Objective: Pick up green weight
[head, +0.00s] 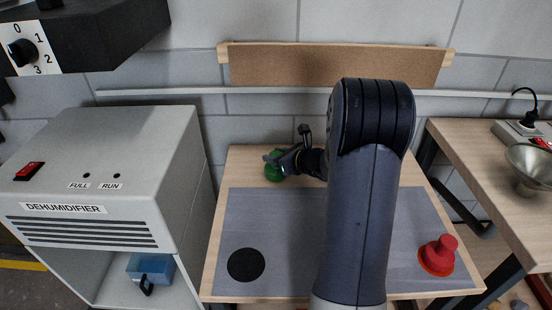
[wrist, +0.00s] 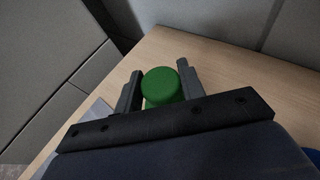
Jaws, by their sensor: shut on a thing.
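The green weight (head: 273,172) is near the back left of the wooden table, partly hidden behind my gripper in the head view. In the wrist view the green weight (wrist: 161,86) shows its round top between the two dark fingers. My gripper (head: 279,162) is shut on it, and the fingers also show in the wrist view (wrist: 159,88). I cannot tell whether the weight's base rests on the table or is raised a little.
A grey mat (head: 290,230) on the table (head: 235,165) bears a black disc (head: 246,265) at front left and a red weight (head: 439,254) at right. A dehumidifier (head: 110,190) stands left. A side table (head: 480,160) with a metal bowl (head: 530,165) stands right.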

